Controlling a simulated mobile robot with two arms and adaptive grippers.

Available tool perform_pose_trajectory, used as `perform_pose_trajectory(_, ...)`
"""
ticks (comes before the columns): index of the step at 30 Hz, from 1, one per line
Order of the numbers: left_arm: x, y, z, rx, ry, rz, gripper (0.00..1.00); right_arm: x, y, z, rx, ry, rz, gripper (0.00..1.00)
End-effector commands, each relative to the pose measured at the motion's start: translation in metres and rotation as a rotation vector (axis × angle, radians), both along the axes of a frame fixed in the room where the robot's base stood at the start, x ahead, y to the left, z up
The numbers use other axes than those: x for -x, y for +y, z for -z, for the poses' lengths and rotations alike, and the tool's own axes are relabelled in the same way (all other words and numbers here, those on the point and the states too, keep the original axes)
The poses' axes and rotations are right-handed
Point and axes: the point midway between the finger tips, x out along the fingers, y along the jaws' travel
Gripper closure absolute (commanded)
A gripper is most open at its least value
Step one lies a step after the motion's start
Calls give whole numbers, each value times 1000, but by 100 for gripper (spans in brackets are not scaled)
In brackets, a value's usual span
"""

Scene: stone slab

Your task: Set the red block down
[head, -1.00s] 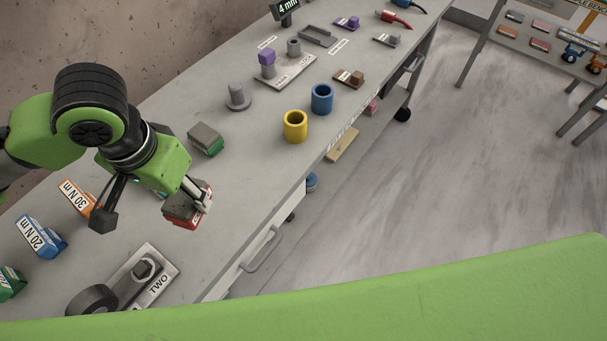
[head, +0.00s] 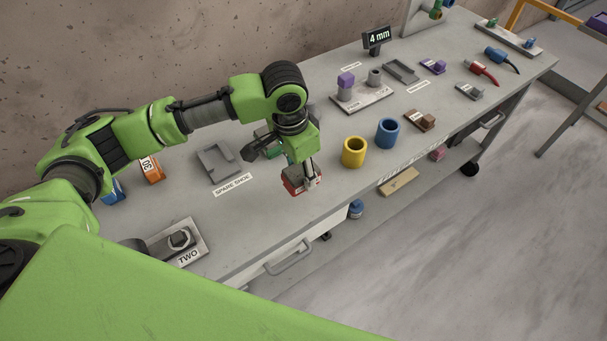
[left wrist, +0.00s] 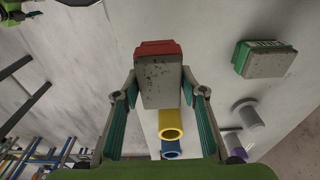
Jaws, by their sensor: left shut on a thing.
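The red block (head: 296,184), grey and speckled on one face, is between the fingers of my left gripper (head: 308,174). It is near the bench's front edge, left of the yellow cup; whether it touches the top I cannot tell. In the left wrist view the red block (left wrist: 158,88) shows its grey face and red end between the two green-padded fingers of my left gripper (left wrist: 160,92). The fingers hide part of it in the head view. My right gripper is not in view.
A green block (left wrist: 265,58) lies close by, mostly hidden behind my gripper in the head view. The yellow cup (head: 353,153) and blue cup (head: 387,134) stand to the right. A grey tray (head: 218,163) marked SPARE SHOE is to the left. Bare bench top lies between.

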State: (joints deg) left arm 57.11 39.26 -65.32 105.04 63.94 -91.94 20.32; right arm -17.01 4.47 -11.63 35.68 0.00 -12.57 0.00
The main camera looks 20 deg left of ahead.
Motion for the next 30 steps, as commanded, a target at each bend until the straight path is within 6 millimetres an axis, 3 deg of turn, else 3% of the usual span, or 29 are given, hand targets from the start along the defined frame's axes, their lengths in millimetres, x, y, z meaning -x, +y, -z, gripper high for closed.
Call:
perform_pose_trajectory(9,-21,1,24,-1,-1,-1,91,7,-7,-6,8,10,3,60)
perform_pose_trajectory(15,-19,1,49,-1,-1,1,91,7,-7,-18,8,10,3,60)
perform_pose_trajectory(27,-19,1,56,0,-2,1,91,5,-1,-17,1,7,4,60)
perform_pose_trajectory(28,-19,1,56,-1,-2,1,56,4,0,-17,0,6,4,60)
perform_pose_trajectory(30,-19,1,56,-1,-2,1,45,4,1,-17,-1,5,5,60)
